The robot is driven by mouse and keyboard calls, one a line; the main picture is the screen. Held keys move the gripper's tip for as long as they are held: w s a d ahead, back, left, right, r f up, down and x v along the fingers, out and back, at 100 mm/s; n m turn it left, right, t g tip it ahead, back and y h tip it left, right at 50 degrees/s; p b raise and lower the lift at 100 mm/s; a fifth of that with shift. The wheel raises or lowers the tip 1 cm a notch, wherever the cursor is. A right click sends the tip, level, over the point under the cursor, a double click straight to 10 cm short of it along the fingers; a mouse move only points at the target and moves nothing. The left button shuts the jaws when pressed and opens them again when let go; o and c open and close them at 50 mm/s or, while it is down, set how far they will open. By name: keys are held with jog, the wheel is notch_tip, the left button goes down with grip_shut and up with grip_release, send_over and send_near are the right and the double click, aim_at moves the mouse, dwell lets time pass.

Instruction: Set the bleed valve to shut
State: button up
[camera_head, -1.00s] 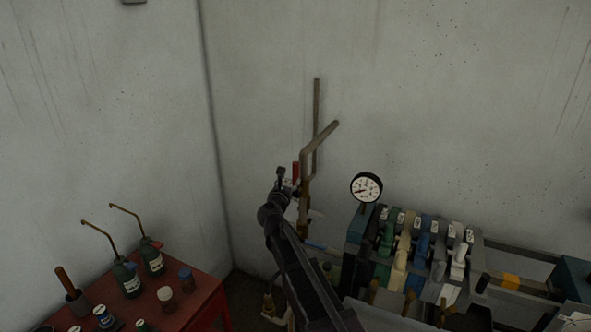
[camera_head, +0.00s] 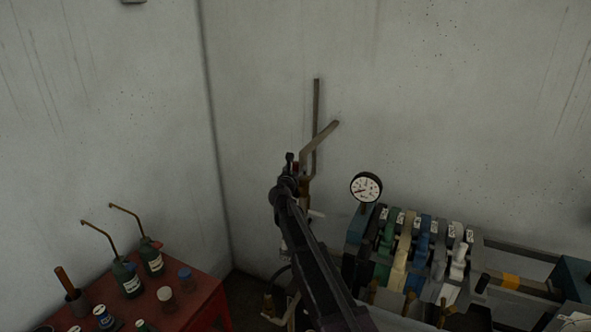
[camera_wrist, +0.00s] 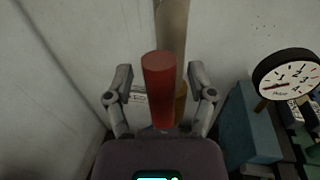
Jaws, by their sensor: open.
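The bleed valve's red handle (camera_wrist: 158,88) stands between the two fingers of my gripper (camera_wrist: 161,72) in the wrist view. The fingers are open, with a gap on either side of the handle. In the head view only a small red part of the handle (camera_head: 296,167) shows beside my gripper (camera_head: 289,160). The valve sits on a brown pipe (camera_head: 320,138) by the wall. Its body is mostly hidden behind my arm and gripper, and a brass-coloured part (camera_wrist: 181,100) shows behind the handle in the wrist view.
A pressure gauge (camera_head: 366,187) stands right of the valve, above a bank of coloured levers (camera_head: 424,245). A red cabinet (camera_head: 205,300) with oil cans (camera_head: 128,280) and small pots stands at lower left.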

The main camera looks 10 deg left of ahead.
grip_shut()
jog(key=shift+a, duration=0.15)
jog(key=shift+s+d, duration=0.1)
jog(key=shift+d, duration=0.1)
dwell(0.3)
